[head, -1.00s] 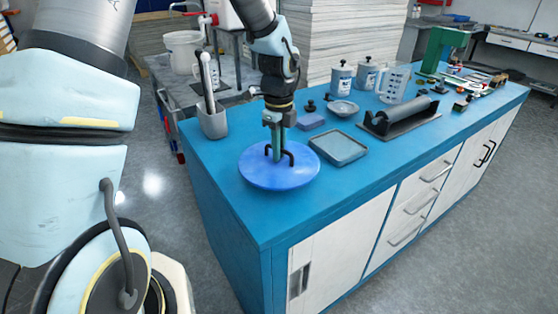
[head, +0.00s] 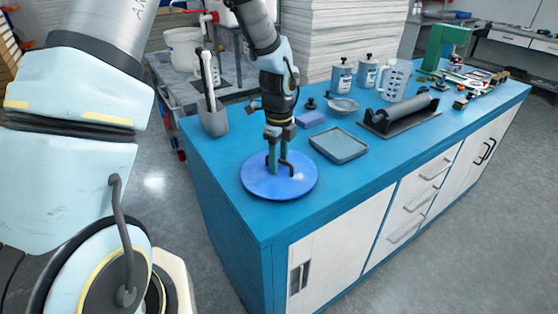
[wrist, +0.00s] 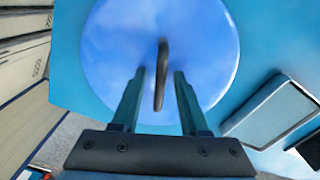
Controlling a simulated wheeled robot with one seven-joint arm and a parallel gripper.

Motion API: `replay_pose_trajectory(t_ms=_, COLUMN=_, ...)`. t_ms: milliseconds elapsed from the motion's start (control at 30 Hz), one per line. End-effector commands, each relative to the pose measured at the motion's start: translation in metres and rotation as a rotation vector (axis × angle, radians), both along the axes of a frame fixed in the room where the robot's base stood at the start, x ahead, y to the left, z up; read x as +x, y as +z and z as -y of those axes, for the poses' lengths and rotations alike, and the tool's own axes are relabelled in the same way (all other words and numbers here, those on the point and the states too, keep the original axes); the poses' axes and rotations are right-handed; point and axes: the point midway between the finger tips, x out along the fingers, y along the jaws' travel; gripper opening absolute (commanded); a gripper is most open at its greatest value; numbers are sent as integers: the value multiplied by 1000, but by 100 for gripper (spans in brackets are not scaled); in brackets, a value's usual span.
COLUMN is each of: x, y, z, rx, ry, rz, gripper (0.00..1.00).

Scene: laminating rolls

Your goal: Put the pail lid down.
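The pail lid (head: 255,186) is a round blue disc with a dark raised handle (wrist: 161,75). It lies flat on the blue bench top near its left end. In the wrist view the lid (wrist: 205,35) fills the upper middle. My gripper (head: 278,168) points down over the lid. Its two fingers (wrist: 160,72) are spread on either side of the handle, with a visible gap on both sides. The gripper is open and holds nothing. The underside of the lid is hidden.
A grey tray (head: 340,146) lies right of the lid, with a purple-blue sponge (head: 310,120) behind it. A grey holder with tools (head: 213,122) stands at the back left. A roller on a base (head: 402,118) lies farther right. The front bench edge is clear.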

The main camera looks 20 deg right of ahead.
Motion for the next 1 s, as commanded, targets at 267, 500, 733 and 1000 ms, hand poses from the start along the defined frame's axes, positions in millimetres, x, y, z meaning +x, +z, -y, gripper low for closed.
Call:
replay_pose_trajectory(t_ms=267, x=0, y=4, z=0, rx=-1, ry=0, rz=1, gripper=44)
replay_pose_trajectory(t_ms=500, x=2, y=42, z=1, rx=-4, ry=1, rz=5, gripper=44)
replay_pose_trajectory(t_ms=733, x=1, y=89, z=0, rx=-3, ry=1, rz=3, gripper=44)
replay_pose_trajectory(t_ms=1000, x=0, y=119, z=0, rx=-1, ry=0, rz=0, gripper=44)
